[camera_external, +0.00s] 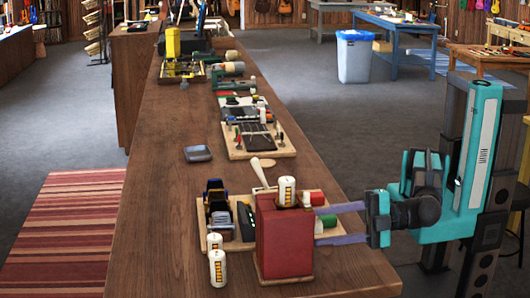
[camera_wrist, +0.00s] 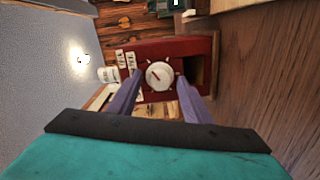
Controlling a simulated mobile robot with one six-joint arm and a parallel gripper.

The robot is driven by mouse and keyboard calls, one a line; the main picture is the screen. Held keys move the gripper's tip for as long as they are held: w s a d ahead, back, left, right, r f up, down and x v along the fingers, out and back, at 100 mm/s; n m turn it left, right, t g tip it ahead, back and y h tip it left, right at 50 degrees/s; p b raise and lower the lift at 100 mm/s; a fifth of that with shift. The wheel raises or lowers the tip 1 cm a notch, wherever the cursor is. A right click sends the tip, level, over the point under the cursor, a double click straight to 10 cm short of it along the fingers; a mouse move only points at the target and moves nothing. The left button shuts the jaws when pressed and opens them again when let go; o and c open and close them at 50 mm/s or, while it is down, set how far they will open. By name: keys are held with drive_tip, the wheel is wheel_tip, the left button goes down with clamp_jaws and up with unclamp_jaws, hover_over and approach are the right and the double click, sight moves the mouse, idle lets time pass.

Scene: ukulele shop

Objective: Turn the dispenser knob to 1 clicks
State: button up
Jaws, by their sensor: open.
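The dispenser is a red box (camera_external: 284,240) standing on the wooden counter. Its red front (camera_wrist: 196,46) fills the middle of the wrist view. A round white knob (camera_wrist: 160,76) with a red pointer line sits on that front, with small marks around it. My gripper (camera_wrist: 158,82) is open, with one purple finger on either side of the knob. I cannot tell whether the fingers touch it. In the external view my gripper (camera_external: 318,224) reaches in from the right at the box's side, and the knob is hidden there.
A white cylinder with dark stripes (camera_external: 287,191) stands on the box. Two similar cylinders (camera_external: 217,268) stand on the counter at its left. A board with tools (camera_external: 246,242) lies behind the box. The counter (camera_external: 170,225) is clear to the left.

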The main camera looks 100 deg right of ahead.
drive_tip(key=s, duration=1.3)
drive_tip(key=shift+s+a+r, duration=0.2)
drive_tip(key=shift+s+r, duration=0.1)
drive_tip(key=shift+r, duration=0.05)
